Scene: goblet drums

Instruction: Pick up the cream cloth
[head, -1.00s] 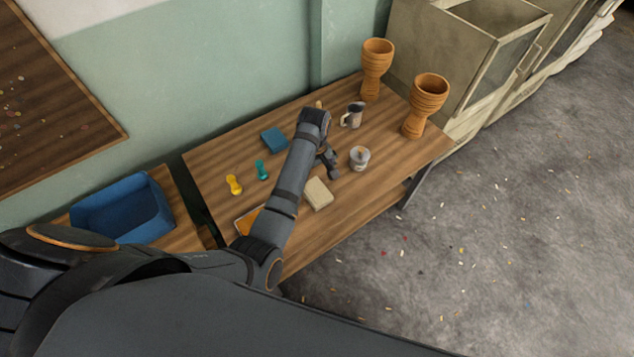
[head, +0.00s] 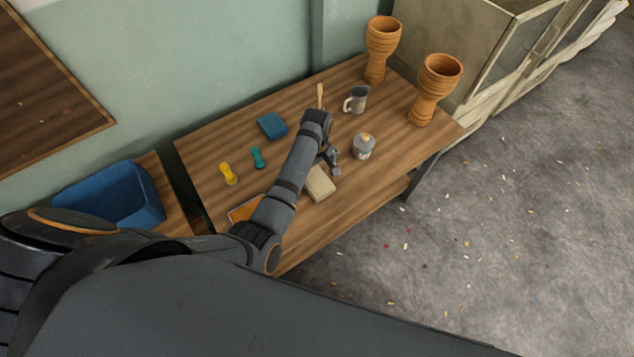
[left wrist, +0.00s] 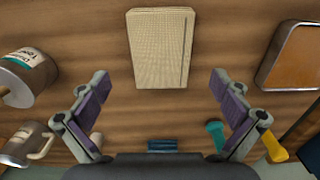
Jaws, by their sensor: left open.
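The cream cloth (head: 321,184) is a folded, flat block on the wooden table (head: 222,140), partly hidden by my left arm in the head view. In the left wrist view the cloth (left wrist: 161,48) lies whole at the top middle, ahead of my left gripper. My left gripper (head: 332,163) is over the table beside the cloth. In the left wrist view its fingers (left wrist: 160,85) are spread wide with nothing between them, apart from the cloth. My right gripper is not in view.
A lidded pot (head: 364,147) and a grey mug (head: 357,99) stand right of the arm. A blue cloth (head: 272,125), teal piece (head: 257,158), yellow piece (head: 228,174) and orange tray (head: 243,211) lie left. Two goblet drums (head: 382,48) (head: 435,88) stand behind. A blue bin (head: 112,198) is further left.

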